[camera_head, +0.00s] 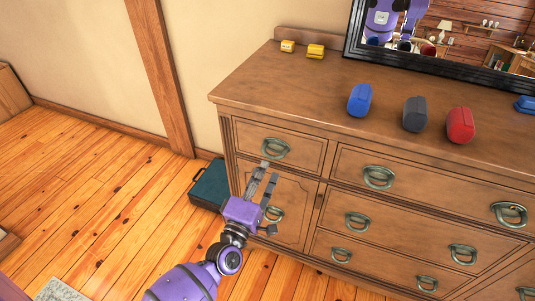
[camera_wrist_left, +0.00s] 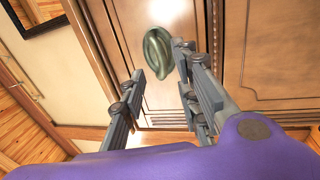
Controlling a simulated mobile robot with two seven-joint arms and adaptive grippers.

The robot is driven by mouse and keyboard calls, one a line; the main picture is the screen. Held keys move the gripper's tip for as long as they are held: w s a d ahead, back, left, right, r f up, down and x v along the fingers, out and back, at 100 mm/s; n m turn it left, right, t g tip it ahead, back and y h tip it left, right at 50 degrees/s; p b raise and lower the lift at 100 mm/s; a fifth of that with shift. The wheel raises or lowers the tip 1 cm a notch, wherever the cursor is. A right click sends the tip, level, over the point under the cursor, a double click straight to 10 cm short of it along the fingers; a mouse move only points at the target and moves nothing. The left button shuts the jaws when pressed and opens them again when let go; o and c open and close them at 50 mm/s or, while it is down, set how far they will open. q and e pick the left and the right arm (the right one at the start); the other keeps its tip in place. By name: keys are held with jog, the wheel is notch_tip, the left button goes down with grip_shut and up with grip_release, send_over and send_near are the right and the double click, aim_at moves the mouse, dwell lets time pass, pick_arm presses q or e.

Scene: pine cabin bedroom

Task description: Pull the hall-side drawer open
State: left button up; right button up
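The wooden dresser (camera_head: 228,91) stands against the wall. Its small top-left drawer (camera_head: 305,150) looks closed, with a greenish metal ring handle (camera_head: 275,149). I take this as the hall-side drawer, though no label shows. My left gripper (camera_head: 268,172) is in front of the dresser, its fingertips just below that handle in the head view. In the left wrist view the fingers (camera_wrist_left: 160,62) are spread apart and empty, with a ring handle (camera_wrist_left: 157,55) beyond and between the tips. Contact with it cannot be told. My right gripper is not in view.
On the dresser top are blue (camera_head: 360,99), dark grey (camera_head: 414,114) and red (camera_head: 460,125) containers, two small yellow items (camera_head: 315,51) and a mirror (camera_head: 440,38). A teal case (camera_head: 209,187) stands on the floor beside the dresser. Floor to the left (camera_head: 100,185) is clear.

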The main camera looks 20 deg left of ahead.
aim_at(272, 154)
pick_arm(q)
jog(key=w, duration=0.3)
jog(key=w+r, duration=0.1)
jog(key=w, duration=0.2)
jog(key=shift+w+d+r, duration=0.15)
jog(key=shift+w, duration=0.25)
grip_shut()
